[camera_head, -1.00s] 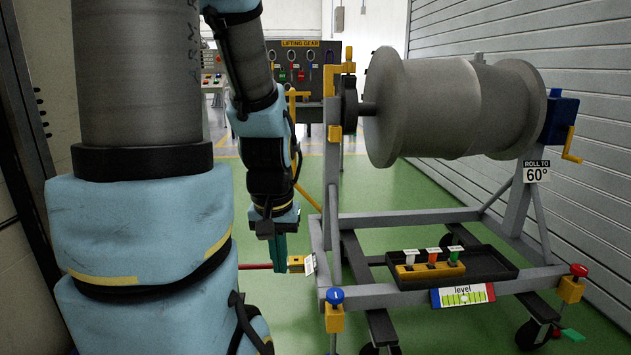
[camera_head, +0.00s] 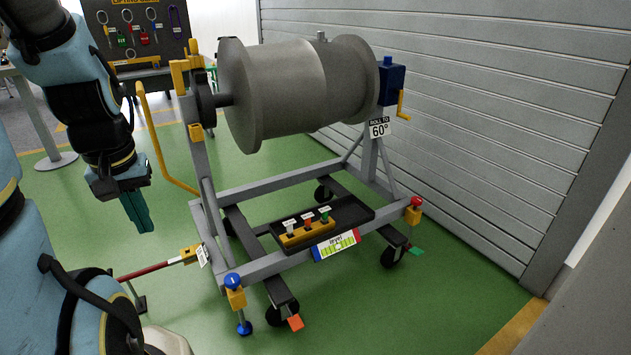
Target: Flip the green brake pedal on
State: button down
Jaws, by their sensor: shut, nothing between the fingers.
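The green brake pedal (camera_head: 416,251) sticks out by the caster wheel (camera_head: 393,257) at the right front corner of the grey wheeled stand (camera_head: 290,254). It looks small here, and I cannot tell its exact tilt. An orange pedal (camera_head: 296,322) sits at the near left caster. My gripper (camera_head: 140,214) points down on the left of the view, left of the stand and far from the green pedal. Its teal fingers are shut with nothing between them.
The stand carries a large grey drum (camera_head: 296,90). A black tray (camera_head: 352,212) with coloured-top pieces and a level (camera_head: 337,245) are at its front. A red bar (camera_head: 150,270) juts out left. The shutter wall (camera_head: 500,130) is behind. Green floor is free at the front right.

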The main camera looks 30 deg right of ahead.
aim_at(416, 251)
jog(key=z, duration=2)
jog(key=u, duration=0.7)
jog(key=i+l+u, duration=0.15)
jog(key=u, duration=0.2)
jog(key=i+l+u, duration=0.1)
jog(key=u, duration=0.3)
jog(key=l+u, duration=0.35)
jog(key=i+l+u, duration=0.15)
jog(key=l, duration=0.3)
jog(key=l+u, duration=0.15)
jog(key=l, duration=0.25)
jog(key=i+l+u, duration=0.2)
jog(key=l, duration=1)
